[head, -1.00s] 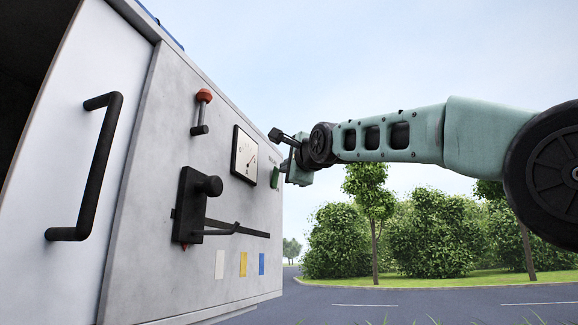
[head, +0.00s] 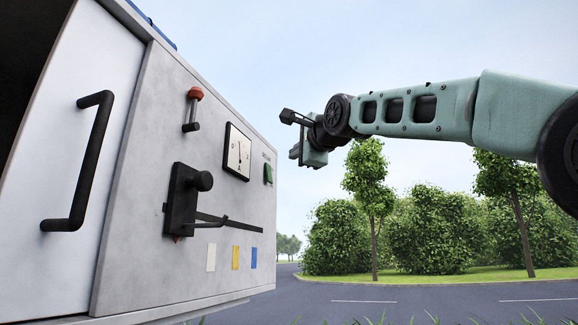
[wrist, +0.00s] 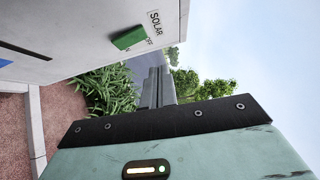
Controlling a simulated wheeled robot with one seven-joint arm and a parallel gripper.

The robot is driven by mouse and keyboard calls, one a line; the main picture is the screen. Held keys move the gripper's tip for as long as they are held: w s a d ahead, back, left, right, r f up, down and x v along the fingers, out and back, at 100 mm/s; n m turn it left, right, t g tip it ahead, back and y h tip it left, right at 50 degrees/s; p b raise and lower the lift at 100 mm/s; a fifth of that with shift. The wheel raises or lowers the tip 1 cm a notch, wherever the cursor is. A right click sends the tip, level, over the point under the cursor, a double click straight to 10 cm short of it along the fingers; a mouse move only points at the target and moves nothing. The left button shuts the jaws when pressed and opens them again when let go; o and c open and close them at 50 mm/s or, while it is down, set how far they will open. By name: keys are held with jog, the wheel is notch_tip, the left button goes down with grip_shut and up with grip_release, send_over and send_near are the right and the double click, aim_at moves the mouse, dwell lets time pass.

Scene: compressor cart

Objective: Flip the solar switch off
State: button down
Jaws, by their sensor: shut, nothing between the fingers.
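The solar switch is a green rocker (head: 268,174) near the right edge of the grey panel (head: 150,110) in the head view. In the wrist view the green rocker (wrist: 129,38) sits beside a label reading SOLAR, with smaller, partly covered lettering at the rocker. It looks tilted against the panel; which side is pressed I cannot tell for sure. My gripper (head: 293,153) is to the right of the panel, apart from the switch. In the wrist view my gripper's fingers (wrist: 156,86) are together and empty, below and right of the rocker.
The panel also carries a gauge (head: 238,152), a red-knobbed lever (head: 194,105), a black lever handle (head: 183,200) on a slot, and coloured stickers. A white door with a black handle (head: 82,160) is at left. Open air lies right of the panel, with road and bushes beyond.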

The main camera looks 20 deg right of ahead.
jog(key=s+d+b, duration=0.1)
jog(key=s+b, duration=0.2)
jog(key=s, duration=0.4)
jog(key=shift+r+b, duration=0.35)
jog(key=shift+r, duration=0.05)
jog(key=shift+d, duration=0.1)
